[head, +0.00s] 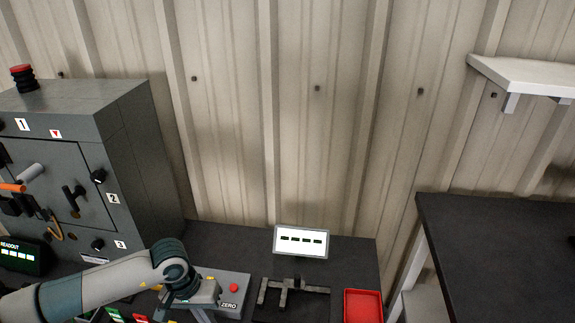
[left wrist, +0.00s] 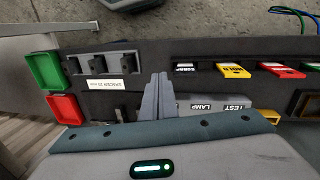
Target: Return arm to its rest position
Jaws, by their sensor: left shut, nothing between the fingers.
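My left arm (head: 105,281) comes in from the left in the head view, low over the bench, and bends down at the wrist near the box marked ZERO. In the left wrist view my left gripper (left wrist: 160,78) shows its two fingers together with nothing between them. The fingers are above the dark bench, between a slotted rack (left wrist: 105,64) and a block marked TEST LAMP (left wrist: 215,108). I cannot tell their height above the bench. My right gripper is not in view.
A grey cabinet (head: 137,140) stands left, near my arm. A white display (head: 301,241), a dark slotted fixture (head: 310,291) and a red tray (head: 362,306) are right of it. A green tray (left wrist: 43,70) and coloured tags (left wrist: 234,70) lie on the bench. A dark table (head: 490,240) stands right.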

